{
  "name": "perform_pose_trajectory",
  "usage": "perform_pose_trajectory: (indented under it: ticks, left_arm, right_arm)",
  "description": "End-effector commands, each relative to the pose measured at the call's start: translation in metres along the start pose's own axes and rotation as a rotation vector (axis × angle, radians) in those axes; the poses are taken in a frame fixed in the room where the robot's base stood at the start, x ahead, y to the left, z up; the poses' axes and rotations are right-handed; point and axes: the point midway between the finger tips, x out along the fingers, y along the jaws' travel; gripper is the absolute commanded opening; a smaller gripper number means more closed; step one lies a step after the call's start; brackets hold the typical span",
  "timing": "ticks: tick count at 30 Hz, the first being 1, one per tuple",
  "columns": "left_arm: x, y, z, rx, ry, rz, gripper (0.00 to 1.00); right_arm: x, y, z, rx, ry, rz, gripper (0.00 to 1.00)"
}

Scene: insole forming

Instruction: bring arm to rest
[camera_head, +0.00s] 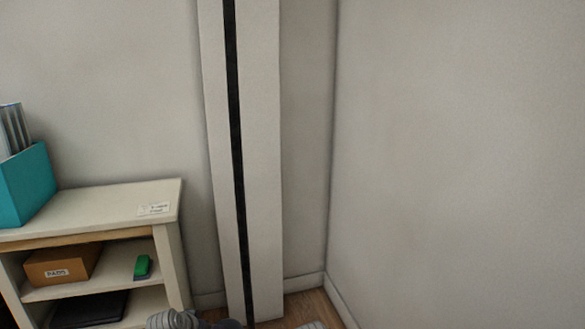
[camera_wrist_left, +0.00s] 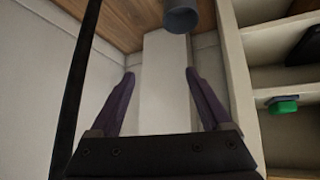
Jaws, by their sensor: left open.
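My left gripper (camera_wrist_left: 159,73) shows in the left wrist view. Its two dark purple fingers are spread apart, with nothing between them. Behind the fingers are a pale upright panel and the wall. In the head view, a grey ribbed piece shows at the bottom edge, cut off by the frame; I cannot tell which part it is. My right gripper is in neither view.
A cream shelf unit (camera_head: 172,215) stands at left with a teal file holder (camera_head: 28,185), a cardboard box (camera_head: 62,266), a green block (camera_head: 142,267) and a dark flat item (camera_head: 88,309). A white column (camera_head: 262,150) with a black stripe stands near the corner. A grey cylinder (camera_wrist_left: 181,18) shows beyond the fingers.

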Motion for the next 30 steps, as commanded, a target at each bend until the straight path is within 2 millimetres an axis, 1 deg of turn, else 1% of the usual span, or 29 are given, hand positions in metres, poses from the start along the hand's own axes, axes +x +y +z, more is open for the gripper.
perform_pose_trajectory:
  ticks: [1,3,6,9,12,15,20,21,26,29,30]
  left_arm:
    - [-0.002,0.036,0.009,0.04,-0.082,0.036,0.81]
    - [-0.005,0.074,0.029,0.085,-0.202,0.061,0.81]
    - [-0.015,0.116,0.057,0.142,-0.358,0.067,0.81]
    - [-0.028,0.143,0.08,0.188,-0.482,0.048,0.81]
    - [-0.043,0.162,0.098,0.226,-0.578,0.017,0.81]
    - [-0.057,0.176,0.113,0.26,-0.658,-0.021,0.81]
    - [-0.082,0.192,0.13,0.307,-0.76,-0.091,0.81]
    - [-0.092,0.19,0.118,0.298,-0.755,-0.088,0.81]
    - [-0.115,0.192,0.098,0.294,-0.753,-0.086,0.81]
    - [-0.131,0.194,0.084,0.294,-0.752,-0.085,0.81]
    - [-0.139,0.194,0.077,0.293,-0.752,-0.085,0.81]
  right_arm:
    - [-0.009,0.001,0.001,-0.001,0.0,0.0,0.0]
    - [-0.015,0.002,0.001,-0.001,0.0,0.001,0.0]
    - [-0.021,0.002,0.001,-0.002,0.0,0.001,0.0]
    - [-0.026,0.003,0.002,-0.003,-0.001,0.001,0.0]
    - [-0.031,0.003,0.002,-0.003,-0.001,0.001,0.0]
    - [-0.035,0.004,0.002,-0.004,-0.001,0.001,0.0]
    - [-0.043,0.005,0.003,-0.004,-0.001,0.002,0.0]
    - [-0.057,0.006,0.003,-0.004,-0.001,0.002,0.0]
    - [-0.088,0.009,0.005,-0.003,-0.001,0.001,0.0]
    - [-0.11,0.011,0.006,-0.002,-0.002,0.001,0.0]
    - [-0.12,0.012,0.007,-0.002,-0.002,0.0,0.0]
